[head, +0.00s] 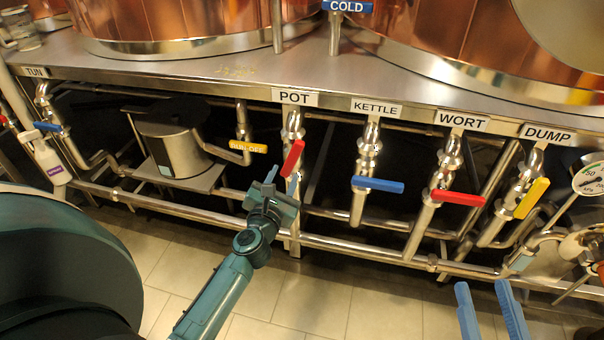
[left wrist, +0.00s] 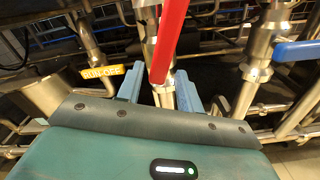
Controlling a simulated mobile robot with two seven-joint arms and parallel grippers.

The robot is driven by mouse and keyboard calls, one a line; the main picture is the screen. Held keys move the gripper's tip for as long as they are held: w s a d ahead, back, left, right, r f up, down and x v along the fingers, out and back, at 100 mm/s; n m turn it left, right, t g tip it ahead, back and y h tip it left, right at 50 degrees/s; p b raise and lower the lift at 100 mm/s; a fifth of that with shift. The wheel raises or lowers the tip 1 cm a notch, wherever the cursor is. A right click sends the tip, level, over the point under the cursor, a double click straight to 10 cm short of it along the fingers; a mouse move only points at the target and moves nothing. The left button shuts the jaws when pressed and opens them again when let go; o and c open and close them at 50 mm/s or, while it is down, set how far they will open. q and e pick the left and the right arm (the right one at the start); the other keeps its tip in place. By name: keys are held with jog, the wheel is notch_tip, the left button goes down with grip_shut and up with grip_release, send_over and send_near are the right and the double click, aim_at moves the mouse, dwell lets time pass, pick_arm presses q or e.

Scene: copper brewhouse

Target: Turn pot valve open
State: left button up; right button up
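The pot valve's red handle (head: 292,158) hangs tilted on the steel pipe under the POT label (head: 295,97). It slants down and to the left. My left gripper (head: 281,181) is just below the handle's lower end, in front of the pipe. In the left wrist view the red handle (left wrist: 168,42) comes down between the two blue fingers (left wrist: 160,92), with gaps on both sides, so the gripper is open. I cannot tell how deep the handle sits between them. My right gripper (head: 484,308) is open and empty at the lower right, its two fingers apart.
Left of the pot valve is the yellow RUN-OFF handle (head: 248,147). To its right are the blue KETTLE handle (head: 377,185), red WORT handle (head: 458,198) and yellow DUMP handle (head: 532,198). A horizontal pipe (head: 345,247) runs low across the front. A gauge (head: 591,179) is far right.

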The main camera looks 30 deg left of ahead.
pick_arm(q)
jog(key=shift+s, duration=0.15)
jog(key=shift+m, duration=0.3)
jog(key=shift+x, duration=1.15)
